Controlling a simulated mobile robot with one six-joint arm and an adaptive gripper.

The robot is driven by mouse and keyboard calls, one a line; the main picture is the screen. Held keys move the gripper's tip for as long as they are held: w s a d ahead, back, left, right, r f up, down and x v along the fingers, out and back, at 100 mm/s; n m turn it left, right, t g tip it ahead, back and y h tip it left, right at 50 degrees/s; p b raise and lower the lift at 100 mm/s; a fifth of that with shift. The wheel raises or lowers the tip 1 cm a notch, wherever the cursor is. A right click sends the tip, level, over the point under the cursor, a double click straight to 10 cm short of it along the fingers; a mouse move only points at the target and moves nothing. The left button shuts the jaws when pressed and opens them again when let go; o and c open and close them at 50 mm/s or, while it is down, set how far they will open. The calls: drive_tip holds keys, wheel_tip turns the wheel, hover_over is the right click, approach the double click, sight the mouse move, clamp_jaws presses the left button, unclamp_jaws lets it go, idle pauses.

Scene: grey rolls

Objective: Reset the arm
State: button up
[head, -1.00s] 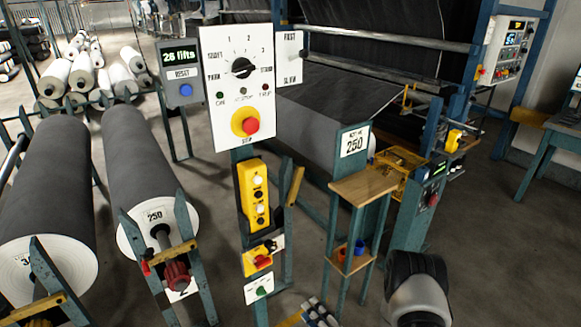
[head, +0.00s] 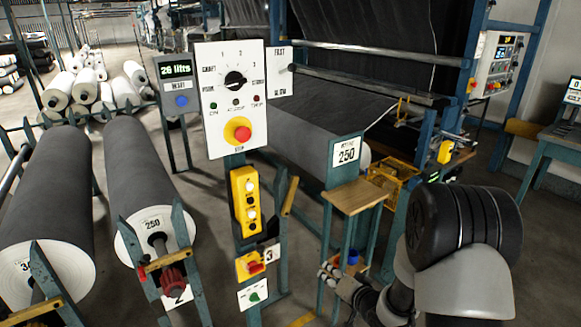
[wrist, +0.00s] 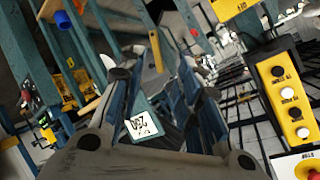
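My arm rises at the lower right of the head view, its large dark joint and grey links bent over. My gripper (head: 328,274) is at the arm's far end, low beside the small wooden-topped stand and right of the yellow-and-red switch. In the wrist view my gripper (wrist: 157,65) shows two fingers with blue pads, spread apart. Nothing is held between them; a white 250 label (wrist: 143,126) shows through the gap. A grey counter box (head: 175,80) with a blue button stands left of the white control panel (head: 232,100).
A yellow push-button box (head: 246,200) hangs below the panel. The wooden-topped stand (head: 357,196) is close to my gripper. Large grey rolls (head: 145,180) lie at the left. A loom (head: 380,60) fills the back. Open floor shows at the right.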

drive_tip(key=s+d+r+n+g+h, duration=0.1)
drive_tip(key=s+d+r+g+h, duration=0.15)
drive_tip(key=s+r, duration=0.5)
drive_tip(key=s+d+r+n+g+h, duration=0.1)
drive_tip(key=s+d+r+h, duration=0.25)
drive_tip(key=r, duration=0.65)
drive_tip(key=s+a+r+n+g, duration=0.1)
drive_tip(key=s+a+r+g, duration=0.1)
drive_tip(key=s, duration=1)
drive_tip(key=s+a+r+n+g+y, duration=0.1)
drive_tip(key=s+a+r, duration=0.1)
drive_tip(key=s, duration=1)
drive_tip(key=shift+s+n+g, duration=0.3)
drive_tip(key=shift+n+g, duration=0.05)
drive_tip(key=shift+n, duration=0.05)
